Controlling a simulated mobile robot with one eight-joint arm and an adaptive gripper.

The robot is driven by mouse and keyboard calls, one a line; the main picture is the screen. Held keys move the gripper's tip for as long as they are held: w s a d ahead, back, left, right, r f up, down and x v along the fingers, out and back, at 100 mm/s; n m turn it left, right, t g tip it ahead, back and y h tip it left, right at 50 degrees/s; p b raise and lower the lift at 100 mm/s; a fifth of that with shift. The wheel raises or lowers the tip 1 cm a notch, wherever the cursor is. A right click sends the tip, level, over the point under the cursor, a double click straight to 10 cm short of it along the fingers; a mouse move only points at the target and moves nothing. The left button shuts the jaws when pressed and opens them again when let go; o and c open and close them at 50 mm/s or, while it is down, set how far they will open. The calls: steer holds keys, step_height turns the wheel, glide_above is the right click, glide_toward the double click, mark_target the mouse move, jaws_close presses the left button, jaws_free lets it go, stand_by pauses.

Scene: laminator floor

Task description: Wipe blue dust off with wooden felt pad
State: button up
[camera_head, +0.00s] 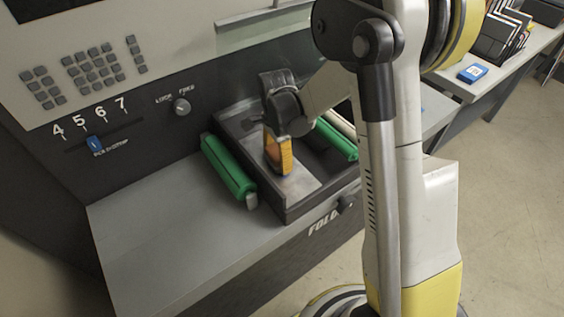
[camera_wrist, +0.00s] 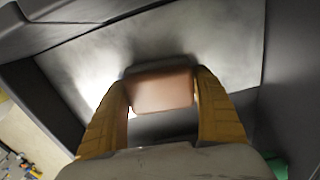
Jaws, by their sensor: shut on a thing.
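My gripper (camera_head: 279,160) points down over a bare metal plate (camera_head: 302,188) in a dark tray-like housing. It is shut on the wooden felt pad, whose brown block shows between the two yellow fingers in the wrist view (camera_wrist: 162,91). The pad is at or very close to the plate; I cannot tell if it touches. The plate also shows in the wrist view (camera_wrist: 90,62), grey with a bright reflection. I cannot make out any blue dust on the visible part of the plate. The pad's felt underside is hidden.
The housing's dark walls (camera_head: 226,130) rise around the plate. A green roller (camera_head: 228,167) lies along its left side, another (camera_head: 338,139) on its right. A grey shelf (camera_head: 165,225) is clear at front left. A blue item (camera_head: 472,73) lies on a far table.

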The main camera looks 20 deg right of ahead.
mark_target(290, 175)
steer(key=shift+w+a+b, duration=0.15)
steer(key=shift+w+a, duration=0.25)
steer(key=shift+w, duration=0.75)
steer(key=shift+w+a+b, duration=0.15)
steer(key=shift+w+a, duration=0.2)
steer(key=shift+w, duration=0.85)
steer(key=shift+w+a+b, duration=0.15)
steer(key=shift+w+a, duration=0.25)
steer(key=shift+w, duration=0.75)
steer(key=shift+s+d+f+b, duration=0.15)
steer(key=shift+s+d, duration=0.1)
steer(key=shift+s, duration=0.5)
steer(key=shift+s+d+b, duration=0.15)
steer(key=shift+s+d, duration=0.05)
steer(key=shift+s, duration=0.5)
steer(key=shift+s+d, duration=0.2)
steer(key=shift+s, duration=0.45)
steer(key=shift+s+d, duration=0.25)
steer(key=shift+s, duration=0.35)
steer(key=shift+s+d, duration=0.2)
steer(key=shift+s, duration=0.45)
steer(key=shift+s+d+b, duration=0.25)
steer(key=shift+s, duration=0.55)
steer(key=shift+s+d+b, duration=0.25)
steer(key=shift+s, duration=0.55)
steer(key=shift+c, duration=0.5)
steer(key=shift+s+d, duration=0.3)
steer(key=shift+s, duration=0.5)
steer(key=shift+s+d, duration=0.25)
steer(key=shift+s, duration=0.55)
